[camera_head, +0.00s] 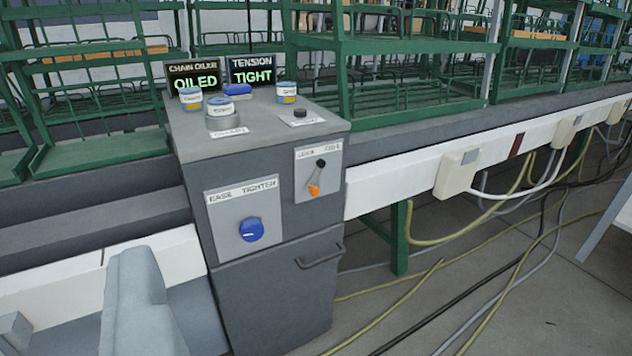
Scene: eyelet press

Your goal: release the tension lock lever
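The tension lock lever (314,186) is on a light plate (302,172) on the grey cabinet's right front. It has a black round part at the top and an orange part below, slanting down to the left. The plate's label is small; it seems to read LOCK at left and FREE at right. A display (252,70) on top reads TENSION TIGHT. A grey rounded shape (140,305) at the lower left may be my gripper or arm; no fingertips can be made out. It is well left of the lever and apart from it.
The grey cabinet (275,290) has a blue knob (251,229) under an EASE/TIGHTEN label and a handle (320,256). Tins (287,92) and a CHAIN OILER OILED display (192,82) stand on top. Green racks (410,60) stand behind. Cables (470,290) cross the floor at right.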

